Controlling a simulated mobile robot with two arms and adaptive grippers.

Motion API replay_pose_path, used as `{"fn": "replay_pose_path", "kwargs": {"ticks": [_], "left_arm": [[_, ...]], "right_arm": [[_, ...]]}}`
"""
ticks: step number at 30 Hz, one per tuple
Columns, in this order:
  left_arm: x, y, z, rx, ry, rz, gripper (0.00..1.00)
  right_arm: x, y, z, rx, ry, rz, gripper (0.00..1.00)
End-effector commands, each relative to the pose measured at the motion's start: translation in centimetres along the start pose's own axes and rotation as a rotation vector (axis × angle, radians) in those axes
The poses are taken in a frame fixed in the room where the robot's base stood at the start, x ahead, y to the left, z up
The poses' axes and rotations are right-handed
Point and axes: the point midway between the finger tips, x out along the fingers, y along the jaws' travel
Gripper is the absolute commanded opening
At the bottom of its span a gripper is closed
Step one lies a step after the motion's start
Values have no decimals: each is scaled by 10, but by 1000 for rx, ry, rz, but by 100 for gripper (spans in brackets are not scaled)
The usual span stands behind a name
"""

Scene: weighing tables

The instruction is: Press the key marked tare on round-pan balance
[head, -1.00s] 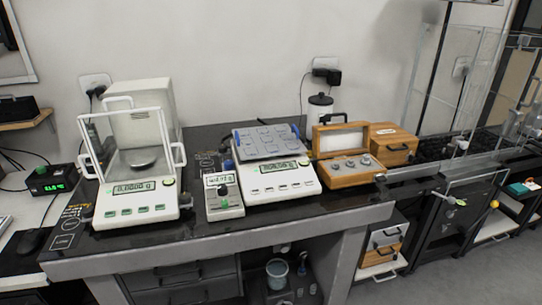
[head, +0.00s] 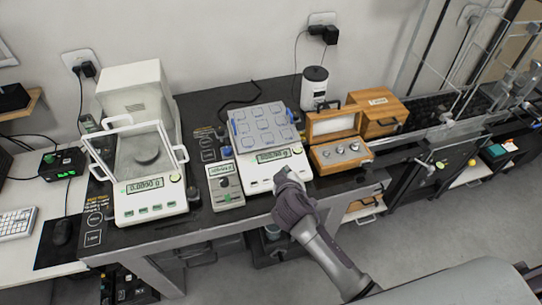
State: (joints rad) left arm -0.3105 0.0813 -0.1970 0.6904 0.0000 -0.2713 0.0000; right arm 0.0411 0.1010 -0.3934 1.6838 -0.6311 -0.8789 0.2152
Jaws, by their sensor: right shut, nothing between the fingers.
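My right gripper (head: 284,173) is shut and empty, in front of the other white balance (head: 262,178), and hides part of that balance's front. It is well to the right of the round-pan balance. My left gripper is not in view.
A grey handheld meter (head: 226,187) stands between the two balances. A blue-edged tray (head: 262,127) lies on the second balance. An open wooden weight box (head: 340,152) and a white canister (head: 314,88) are to its right.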

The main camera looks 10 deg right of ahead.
Motion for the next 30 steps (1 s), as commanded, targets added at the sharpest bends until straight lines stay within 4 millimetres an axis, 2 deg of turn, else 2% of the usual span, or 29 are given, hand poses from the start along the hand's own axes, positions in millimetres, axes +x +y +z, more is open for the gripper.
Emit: {"fn": "replay_pose_path", "kwargs": {"ticks": [1,5,18,23,30], "left_arm": [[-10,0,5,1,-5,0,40],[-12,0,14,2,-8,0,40],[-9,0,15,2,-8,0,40],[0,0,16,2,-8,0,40],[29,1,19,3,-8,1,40]], "right_arm": [[-3,5,-11,-8,10,3,0],[-2,8,-20,-20,26,9,0],[0,6,-19,-22,29,10,0],[6,2,-14,-22,28,10,0],[26,-12,2,-22,29,10,0]]}}
